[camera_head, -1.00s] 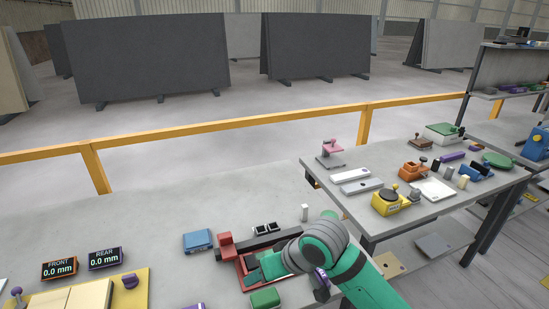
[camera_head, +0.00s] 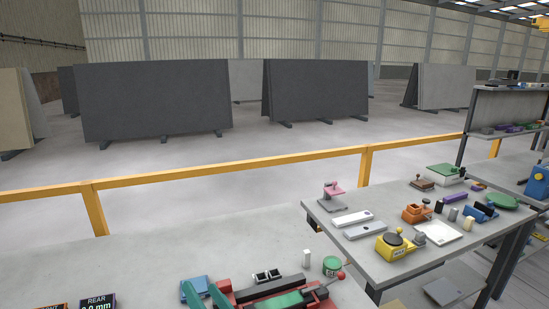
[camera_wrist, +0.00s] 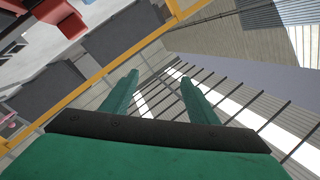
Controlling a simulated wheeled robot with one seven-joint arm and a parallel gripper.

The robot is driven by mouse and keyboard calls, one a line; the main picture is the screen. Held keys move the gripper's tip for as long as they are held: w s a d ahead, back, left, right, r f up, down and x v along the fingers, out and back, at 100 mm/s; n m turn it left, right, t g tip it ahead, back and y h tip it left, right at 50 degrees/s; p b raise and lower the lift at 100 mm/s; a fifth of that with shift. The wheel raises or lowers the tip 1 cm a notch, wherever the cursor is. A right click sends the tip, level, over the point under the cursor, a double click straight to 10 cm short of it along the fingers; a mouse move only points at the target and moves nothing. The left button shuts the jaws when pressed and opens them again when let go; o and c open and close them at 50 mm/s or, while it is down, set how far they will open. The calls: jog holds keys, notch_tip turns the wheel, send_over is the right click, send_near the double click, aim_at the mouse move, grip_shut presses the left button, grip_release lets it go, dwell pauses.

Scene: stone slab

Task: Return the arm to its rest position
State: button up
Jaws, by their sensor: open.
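My gripper (camera_wrist: 160,78) shows in the wrist view with its two green fingers spread apart and nothing between them. Beyond them are a wall and a roof with bright strips, so the view is tilted and looks away from the benches. The rest of the arm is out of the head view.
A red fixture (camera_head: 310,292) with a green part sits on the near bench, beside a green round container (camera_head: 331,266). A second bench (camera_head: 345,205) with several tools stands at the right. A yellow rail (camera_head: 230,169) runs behind.

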jog(key=s+d+f+m+t+h, duration=0.1)
jog(key=s+d+f+m+h, duration=0.3)
jog(key=s+f, duration=0.55)
jog(key=s+d+f+m+t+h, duration=0.25)
jog(key=s+d+f+h, duration=0.25)
jog(key=s+f+h, duration=0.4)
jog(key=s+d+f+n+g, duration=0.1)
jog(key=s+d+n, duration=0.2)
jog(key=s, duration=0.7)
jog(key=s+d+f+n+g+y, duration=0.1)
jog(key=s+d+f+n, duration=0.1)
jog(key=s, duration=0.8)
jog(key=d+n, duration=0.1)
jog(key=d, duration=0.1)
jog(key=shift+s+d+n, duration=0.35)
jog(key=shift+d, duration=0.05)
jog(key=shift+g, duration=0.25)
